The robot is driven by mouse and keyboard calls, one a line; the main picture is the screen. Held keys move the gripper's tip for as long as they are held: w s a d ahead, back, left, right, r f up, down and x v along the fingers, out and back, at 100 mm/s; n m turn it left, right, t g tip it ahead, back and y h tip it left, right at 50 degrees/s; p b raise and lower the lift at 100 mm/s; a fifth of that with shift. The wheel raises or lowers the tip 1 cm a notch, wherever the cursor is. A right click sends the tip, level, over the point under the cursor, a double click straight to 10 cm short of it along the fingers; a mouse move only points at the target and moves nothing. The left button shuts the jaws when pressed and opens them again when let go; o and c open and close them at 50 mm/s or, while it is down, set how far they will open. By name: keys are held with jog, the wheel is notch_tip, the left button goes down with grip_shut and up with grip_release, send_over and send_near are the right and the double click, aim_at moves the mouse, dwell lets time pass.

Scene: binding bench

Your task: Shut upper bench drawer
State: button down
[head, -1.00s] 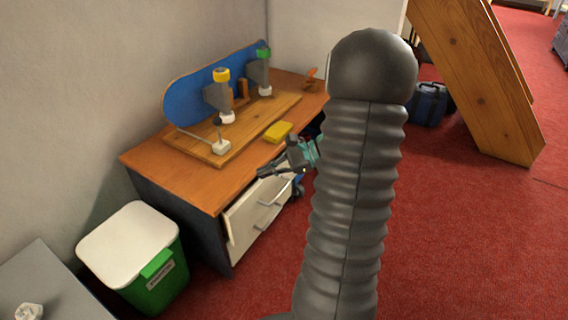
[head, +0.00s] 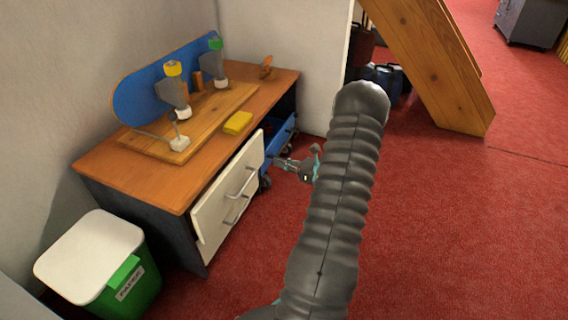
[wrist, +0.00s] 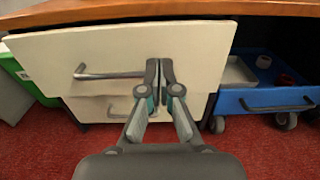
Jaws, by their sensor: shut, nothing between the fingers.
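The upper bench drawer (head: 227,191) has a cream front with a metal handle, and its front stands out a little from the bench (head: 178,200). In the wrist view the upper drawer front (wrist: 120,55) fills the middle, its handle (wrist: 108,74) left of the fingers. My gripper (head: 281,163) is shut and empty, to the right of the drawer front in the head view. In the wrist view my gripper (wrist: 159,72) points at the right part of the drawer front; I cannot tell whether it touches. A lower drawer with its own handle (wrist: 118,112) shows below.
A blue wheeled cart (wrist: 265,99) stands in the bench's open bay, right of the drawers. A green bin (head: 129,285) with a white lid stands left. A yellow block (head: 238,122) lies on the bench top. Red floor (head: 430,220) is clear at right.

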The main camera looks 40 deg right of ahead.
aim_at(247, 153)
jog(key=x, duration=1)
